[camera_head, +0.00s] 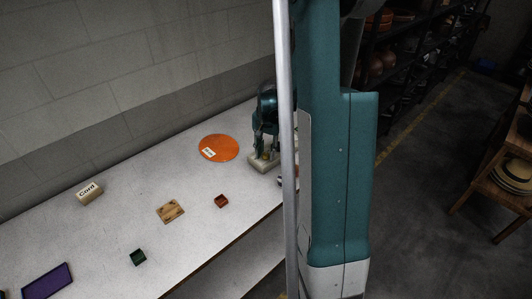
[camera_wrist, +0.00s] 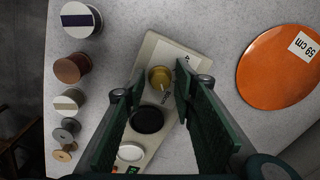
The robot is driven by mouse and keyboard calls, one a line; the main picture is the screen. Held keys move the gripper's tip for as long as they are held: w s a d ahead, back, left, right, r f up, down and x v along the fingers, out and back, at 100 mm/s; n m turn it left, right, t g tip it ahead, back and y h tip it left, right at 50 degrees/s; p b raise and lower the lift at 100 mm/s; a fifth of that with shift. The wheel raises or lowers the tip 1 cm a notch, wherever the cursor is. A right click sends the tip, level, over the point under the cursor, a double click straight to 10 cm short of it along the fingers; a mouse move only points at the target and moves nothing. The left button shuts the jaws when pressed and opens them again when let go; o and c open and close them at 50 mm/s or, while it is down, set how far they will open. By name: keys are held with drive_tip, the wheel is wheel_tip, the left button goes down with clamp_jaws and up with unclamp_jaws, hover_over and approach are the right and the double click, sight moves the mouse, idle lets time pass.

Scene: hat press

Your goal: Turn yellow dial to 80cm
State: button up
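The yellow dial (camera_wrist: 160,77) sits at the far end of a pale control box (camera_wrist: 176,49) on the table. In the wrist view it lies ahead of and between the two open fingers of my gripper (camera_wrist: 168,84). I cannot tell whether a finger touches it. A small pointer mark shows near the dial, but its reading is too small to read. A black knob (camera_wrist: 147,120) and a white knob (camera_wrist: 131,152) sit on the same box. In the head view my gripper (camera_head: 264,140) is over the box (camera_head: 262,163).
An orange disc (camera_wrist: 278,68) labelled 59 cm lies beside the box. A wooden block (camera_head: 170,211), red box (camera_head: 221,201), green box (camera_head: 138,257) and card holder (camera_head: 89,193) lie further left.

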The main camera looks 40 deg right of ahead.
sight(265, 154)
idle(0.4)
wheel_tip(265, 154, up, 12)
drive_tip(key=shift+s, duration=0.2)
idle(0.7)
drive_tip(key=shift+d, duration=0.1)
drive_tip(key=shift+m+g, duration=0.4)
drive_tip(key=shift+m, duration=0.1)
drive_tip(key=f+p, duration=0.2)
drive_tip(key=p, duration=0.1)
drive_tip(key=w+f+p, duration=0.1)
drive_tip(key=f+p, duration=0.1)
drive_tip(key=p, duration=0.1)
drive_tip(key=shift+a, duration=0.2)
drive_tip(key=shift+f, duration=0.1)
drive_tip(key=shift+s+f, duration=0.2)
drive_tip(key=shift+f, duration=3.65)
